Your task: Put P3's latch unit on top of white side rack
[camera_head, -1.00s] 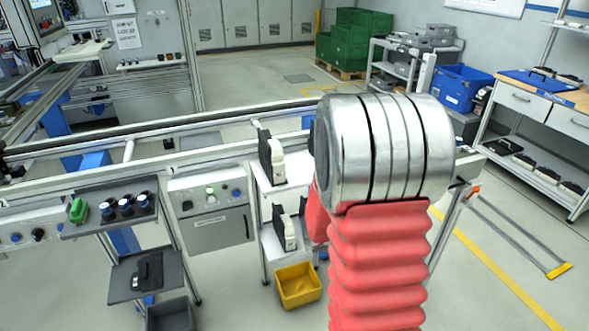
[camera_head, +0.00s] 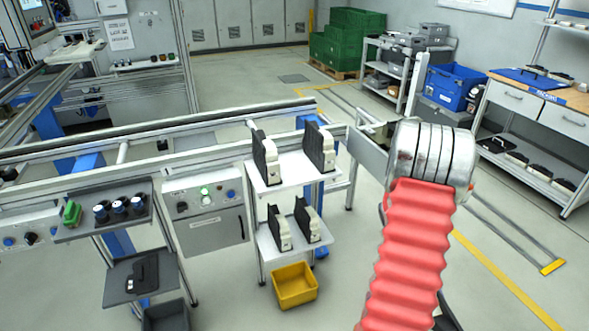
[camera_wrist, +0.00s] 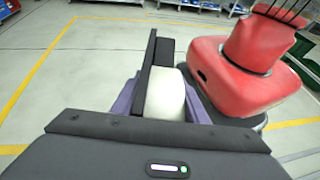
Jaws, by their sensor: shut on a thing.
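My gripper (camera_wrist: 160,102) shows in the wrist view with its purple fingers shut on a latch unit (camera_wrist: 166,92), which has a white rounded body beside a tall black plate. The floor shows beyond the held unit. In the head view my arm hides the gripper and the unit. A white two-tier rack (camera_head: 290,172) stands at the middle of the head view, left of my arm. Its top shelf holds two upright black-and-white units (camera_head: 266,158), and its lower shelf holds two more (camera_head: 279,228). I cannot read any P3 label.
A yellow bin (camera_head: 294,285) sits below the rack. A control box (camera_head: 208,215) and a stand with dark knobs (camera_head: 120,208) are to its left. A rail line runs behind. A grey shelf with boxes (camera_head: 430,40), a blue crate (camera_head: 452,84) and a workbench (camera_head: 535,98) stand at right.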

